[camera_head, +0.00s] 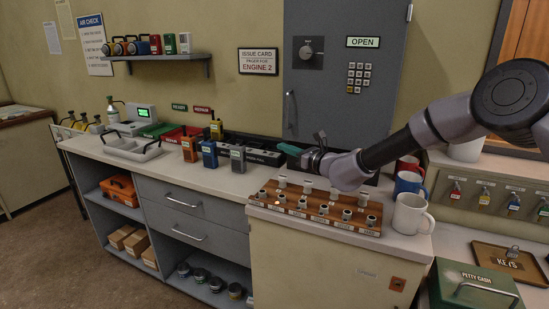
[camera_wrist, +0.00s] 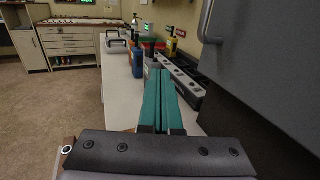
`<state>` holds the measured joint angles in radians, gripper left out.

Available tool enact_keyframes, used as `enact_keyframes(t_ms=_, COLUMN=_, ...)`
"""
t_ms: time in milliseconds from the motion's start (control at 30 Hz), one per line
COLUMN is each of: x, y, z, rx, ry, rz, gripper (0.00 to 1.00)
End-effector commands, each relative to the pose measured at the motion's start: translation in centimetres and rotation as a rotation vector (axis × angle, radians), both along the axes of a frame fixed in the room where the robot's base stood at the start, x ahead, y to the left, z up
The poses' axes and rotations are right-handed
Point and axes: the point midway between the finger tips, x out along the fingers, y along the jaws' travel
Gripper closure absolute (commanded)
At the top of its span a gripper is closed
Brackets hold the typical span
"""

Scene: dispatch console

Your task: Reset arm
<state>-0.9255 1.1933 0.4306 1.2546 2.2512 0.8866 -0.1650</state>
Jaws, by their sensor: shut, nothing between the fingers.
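My arm reaches in from the right in the head view. My gripper (camera_head: 284,148) has teal fingers and hangs above the back of the counter, in front of the grey cabinet (camera_head: 344,60). In the wrist view my gripper (camera_wrist: 159,72) points along the counter, its two teal fingers together and nothing between them. Below the wrist is a wooden board (camera_head: 318,210) with several labelled pegs. The cabinet also shows close on the right in the wrist view (camera_wrist: 270,60).
Radios (camera_head: 209,154) and a black charging strip (camera_head: 262,156) stand on the counter left of my gripper. Mugs (camera_head: 409,214) stand close by the arm on the right. A green petty cash box (camera_head: 474,288) sits lower right. The counter front (camera_head: 225,180) has free room.

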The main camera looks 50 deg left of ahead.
Motion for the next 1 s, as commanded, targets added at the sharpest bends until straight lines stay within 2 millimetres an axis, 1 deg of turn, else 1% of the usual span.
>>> enact_keyframes(t_ms=33, x=-0.8, y=-0.2, z=0.0, rx=0.000, ry=0.001, rz=0.003, gripper=1.00)
enact_keyframes(t_ms=300, x=-4.6, y=-1.9, z=0.0, rx=-0.002, ry=0.000, rz=0.002, gripper=1.00)
enact_keyframes(t_ms=400, x=-5.7, y=-2.3, z=0.0, rx=-0.001, ry=-0.001, rz=0.003, gripper=1.00)
enact_keyframes(t_ms=567, x=-6.4, y=-2.7, z=0.0, rx=0.000, ry=-0.001, rz=0.000, gripper=1.00)
enact_keyframes(t_ms=800, x=-6.4, y=-2.7, z=0.2, rx=0.001, ry=-0.005, rz=0.001, gripper=1.00)
enact_keyframes(t_ms=867, x=-6.0, y=-3.0, z=1.0, rx=0.006, ry=-0.022, rz=0.007, gripper=1.00)
enact_keyframes(t_ms=967, x=-4.4, y=-4.3, z=4.2, rx=0.020, ry=-0.093, rz=0.035, gripper=1.00)
enact_keyframes(t_ms=1000, x=-3.6, y=-5.2, z=6.1, rx=0.027, ry=-0.139, rz=0.053, gripper=1.00)
